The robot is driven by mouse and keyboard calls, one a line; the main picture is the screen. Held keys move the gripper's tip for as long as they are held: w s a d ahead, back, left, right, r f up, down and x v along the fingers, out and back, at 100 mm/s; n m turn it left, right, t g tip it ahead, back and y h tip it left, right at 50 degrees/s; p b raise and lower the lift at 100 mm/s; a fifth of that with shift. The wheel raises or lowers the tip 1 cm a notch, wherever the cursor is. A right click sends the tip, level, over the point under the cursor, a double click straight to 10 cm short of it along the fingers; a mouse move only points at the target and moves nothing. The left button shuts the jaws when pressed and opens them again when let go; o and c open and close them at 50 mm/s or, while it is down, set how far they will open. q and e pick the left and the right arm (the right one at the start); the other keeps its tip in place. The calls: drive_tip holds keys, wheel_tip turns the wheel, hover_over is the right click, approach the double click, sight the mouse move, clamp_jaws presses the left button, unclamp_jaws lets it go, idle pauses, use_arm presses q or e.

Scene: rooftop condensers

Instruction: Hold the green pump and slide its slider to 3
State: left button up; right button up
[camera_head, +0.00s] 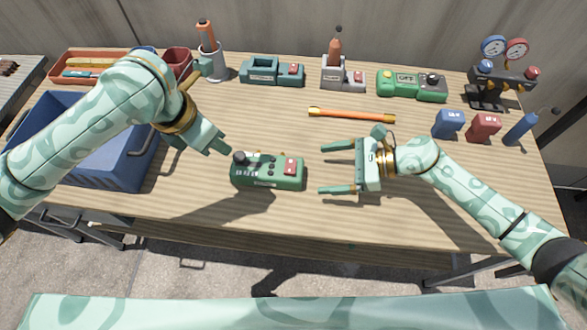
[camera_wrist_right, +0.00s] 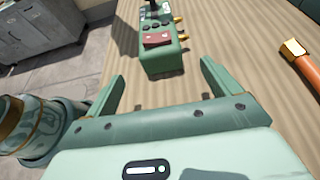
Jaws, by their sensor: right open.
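The green pump (camera_head: 268,183) sits upright on the wooden table, front centre. It has a black knob near its left end, small dark markings along its top and a red part at its right end. The pump also shows ahead of the fingers in the right wrist view (camera_wrist_right: 160,62), with brass fittings on one side. My right gripper (camera_head: 325,168) is open and empty, its fingers pointing at the pump's right end, apart from it. My left gripper (camera_head: 222,147) is just above and left of the pump's knob end. Its finger opening is not clear. The slider's setting is too small to read.
An orange rod (camera_head: 350,115) lies behind the pump. A blue bin (camera_head: 130,170) stands left. A teal device (camera_head: 258,72), another green device (camera_head: 395,84) and a gauge stand (camera_head: 488,85) line the back. Blue (camera_head: 449,121) and red (camera_head: 484,126) blocks sit right. Table in front is clear.

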sight(291, 172)
drive_tip(key=x, duration=1)
